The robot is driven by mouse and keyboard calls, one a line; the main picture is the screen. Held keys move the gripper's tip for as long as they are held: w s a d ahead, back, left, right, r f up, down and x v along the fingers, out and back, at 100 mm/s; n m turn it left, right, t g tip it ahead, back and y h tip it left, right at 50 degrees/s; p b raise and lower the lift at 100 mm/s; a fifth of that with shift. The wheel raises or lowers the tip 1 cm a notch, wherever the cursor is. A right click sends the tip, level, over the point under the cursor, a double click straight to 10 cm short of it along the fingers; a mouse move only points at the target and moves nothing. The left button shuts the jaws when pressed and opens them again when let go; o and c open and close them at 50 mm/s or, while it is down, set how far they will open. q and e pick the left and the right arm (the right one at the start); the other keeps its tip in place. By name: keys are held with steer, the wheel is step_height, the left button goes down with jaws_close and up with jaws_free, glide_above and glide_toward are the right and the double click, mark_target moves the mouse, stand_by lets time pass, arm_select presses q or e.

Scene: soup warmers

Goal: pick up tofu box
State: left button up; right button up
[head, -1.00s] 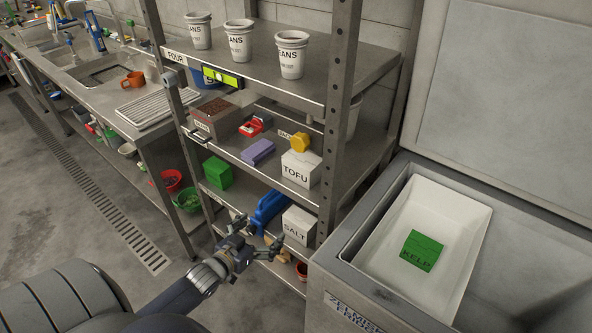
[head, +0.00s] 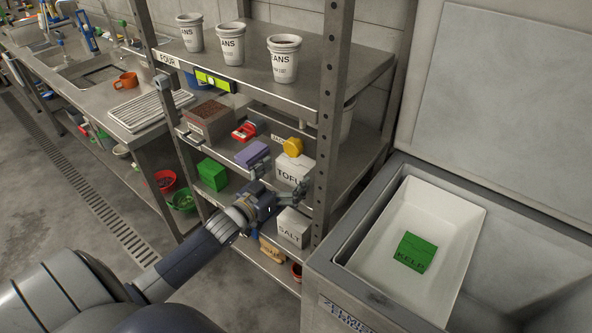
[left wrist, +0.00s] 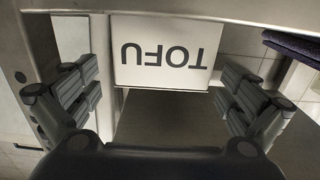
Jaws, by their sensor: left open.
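The tofu box (head: 292,170) is a white box with "TOFU" in dark letters. It stands on the middle shelf near the right-hand post. In the left wrist view the tofu box (left wrist: 165,52) is upside down, between and just beyond the fingers. My left gripper (head: 282,187) is in front of the shelf, at the lower front of the tofu box, partly covering it. In the left wrist view my left gripper (left wrist: 160,90) is open, with one finger on each side and nothing between them. My right gripper is not in view.
A purple block (head: 252,154) and a yellow object (head: 292,147) are close to the tofu box. The salt box (head: 293,228) stands on the shelf below. The shelf post (head: 328,130) is close on the right. A green kelp packet (head: 415,252) lies in the white tray (head: 465,215).

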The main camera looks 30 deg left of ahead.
mark_target(296, 166)
arm_select(q)
steer(key=shift+w+f+p, duration=0.2)
steer(key=shift+w+p, duration=0.1)
steer(key=shift+w, duration=2)
steer(key=shift+c, duration=0.2)
steer(key=c, duration=1.2)
